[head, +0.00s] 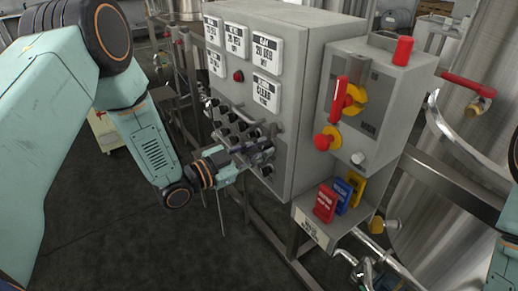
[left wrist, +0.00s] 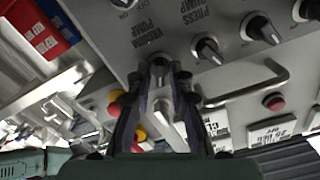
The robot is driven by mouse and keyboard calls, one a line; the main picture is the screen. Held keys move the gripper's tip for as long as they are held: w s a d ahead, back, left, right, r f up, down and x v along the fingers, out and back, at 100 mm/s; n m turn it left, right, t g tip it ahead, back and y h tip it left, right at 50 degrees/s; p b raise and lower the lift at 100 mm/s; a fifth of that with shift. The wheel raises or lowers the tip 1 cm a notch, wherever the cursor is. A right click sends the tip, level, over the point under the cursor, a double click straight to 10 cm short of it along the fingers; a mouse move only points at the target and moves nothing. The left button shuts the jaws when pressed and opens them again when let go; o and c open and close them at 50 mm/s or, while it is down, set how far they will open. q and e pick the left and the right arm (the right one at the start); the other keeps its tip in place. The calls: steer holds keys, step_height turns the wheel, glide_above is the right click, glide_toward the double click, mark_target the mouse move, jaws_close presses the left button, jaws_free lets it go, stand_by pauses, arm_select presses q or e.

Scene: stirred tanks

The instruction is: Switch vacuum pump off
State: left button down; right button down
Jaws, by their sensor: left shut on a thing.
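The grey control cabinet (head: 299,75) stands in the middle of the head view, with rows of black knobs (head: 228,122) on its front. My left gripper (head: 262,154) reaches the lower right end of these knobs. In the left wrist view the fingers of my left gripper (left wrist: 160,72) are closed around the vacuum pump knob, beside the printed "vacuum pump" label (left wrist: 148,34). The fingers hide most of this knob, so I cannot tell which way it points. The press pump knob (left wrist: 208,50) is next to it, untouched. My right gripper is not in view.
A handle bar (left wrist: 250,88) sticks out close to the fingers. A side box with a red-and-yellow switch (head: 344,98) and red, blue and yellow tags (head: 341,193) is at the cabinet's right. Steel tanks (head: 462,120) stand farther right. The floor at lower left is clear.

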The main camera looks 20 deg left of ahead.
arm_select(q)
steer(key=n, duration=1)
steer(key=shift+w+p, duration=0.1)
steer(key=shift+p, duration=0.25)
steer(key=shift+n, duration=0.4)
steer(key=c, duration=1.7)
jaws_free()
steer(key=shift+o, duration=1.3)
steer(key=shift+w+d, duration=0.1)
